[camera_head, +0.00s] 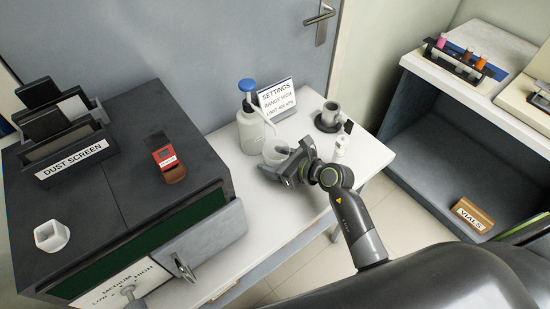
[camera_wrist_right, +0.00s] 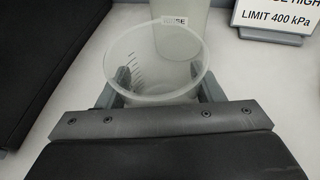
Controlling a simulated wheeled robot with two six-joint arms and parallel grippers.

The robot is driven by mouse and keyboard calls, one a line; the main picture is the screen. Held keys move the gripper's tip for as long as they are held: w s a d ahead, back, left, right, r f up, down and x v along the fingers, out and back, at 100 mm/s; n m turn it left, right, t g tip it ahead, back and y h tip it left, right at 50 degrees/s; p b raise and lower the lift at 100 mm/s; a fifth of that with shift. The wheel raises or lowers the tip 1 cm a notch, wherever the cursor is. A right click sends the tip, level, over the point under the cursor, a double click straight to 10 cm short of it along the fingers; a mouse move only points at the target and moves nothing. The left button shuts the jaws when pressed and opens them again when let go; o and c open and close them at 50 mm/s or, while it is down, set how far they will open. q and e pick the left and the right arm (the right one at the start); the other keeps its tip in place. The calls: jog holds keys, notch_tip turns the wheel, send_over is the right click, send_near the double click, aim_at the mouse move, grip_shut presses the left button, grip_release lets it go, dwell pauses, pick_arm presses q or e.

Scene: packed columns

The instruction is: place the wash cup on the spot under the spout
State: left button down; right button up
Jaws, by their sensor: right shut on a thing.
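The wash cup (camera_wrist_right: 150,65) is a clear, frosted cup with measuring marks, open at the top. It stands upright between the fingers of my right gripper (camera_wrist_right: 158,92), which is shut on it. In the head view the cup (camera_head: 275,149) is beside a white bottle (camera_head: 250,132) with a blue pump head and a thin spout. My right gripper (camera_head: 279,169) reaches in from the right. The cup is close to the bottle and below its spout tube; whether its base touches the table is hidden. The spot under the spout cannot be made out. My left gripper is not in view.
A settings sign (camera_head: 275,97) stands behind the bottle. A grey cup on a dark base (camera_head: 329,118) and a small white vial (camera_head: 340,146) stand to the right on the white table (camera_head: 372,155). A dark cabinet (camera_head: 110,205) with an open door borders the left.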

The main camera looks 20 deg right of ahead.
jog(key=shift+f, duration=0.15)
jog(key=o, duration=1)
jog(key=shift+s+d+r, duration=0.1)
jog(key=shift+r, duration=0.15)
jog(key=v, duration=1.1)
jog(key=shift+d+f+b, duration=0.1)
jog(key=shift+b, duration=0.2)
jog(key=shift+s+d, duration=0.15)
jog(key=shift+s, duration=0.15)
